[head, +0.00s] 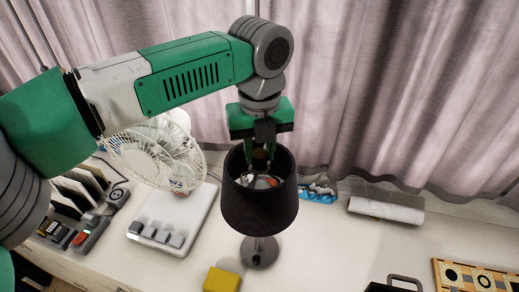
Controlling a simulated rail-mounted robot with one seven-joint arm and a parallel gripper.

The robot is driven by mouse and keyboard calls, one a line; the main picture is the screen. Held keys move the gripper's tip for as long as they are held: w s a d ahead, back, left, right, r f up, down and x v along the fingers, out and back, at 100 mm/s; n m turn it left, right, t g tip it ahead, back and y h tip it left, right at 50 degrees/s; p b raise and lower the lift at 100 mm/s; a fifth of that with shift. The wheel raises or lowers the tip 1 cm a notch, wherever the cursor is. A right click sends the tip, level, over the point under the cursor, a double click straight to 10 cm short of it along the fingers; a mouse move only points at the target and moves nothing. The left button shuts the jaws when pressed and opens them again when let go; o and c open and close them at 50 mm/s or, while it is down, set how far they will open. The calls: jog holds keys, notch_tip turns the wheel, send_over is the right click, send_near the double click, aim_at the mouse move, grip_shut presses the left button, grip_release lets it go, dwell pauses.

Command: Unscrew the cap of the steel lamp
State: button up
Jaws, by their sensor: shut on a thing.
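The steel lamp (259,250) stands upright on the table in the middle of the head view, with a round metal base and a dark shade (259,208) that is open at the top. My gripper (260,168) points straight down into the shade's opening from above. Its fingers are shut on the cap (262,182), a small silvery part with some red showing inside the shade. The shade's front rim and the fingers hide part of the cap. The lower lamp stem inside the shade is hidden.
A white fan (155,155) and a white device with knobs (175,222) stand left of the lamp. A yellow block (222,280) lies in front. A wrapped roll (386,208) and a blue object (318,193) lie behind right. The table right of the lamp is mostly clear.

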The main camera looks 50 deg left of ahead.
jog(key=shift+n, duration=1.1)
jog(key=n, duration=0.4)
jog(key=shift+b, duration=0.4)
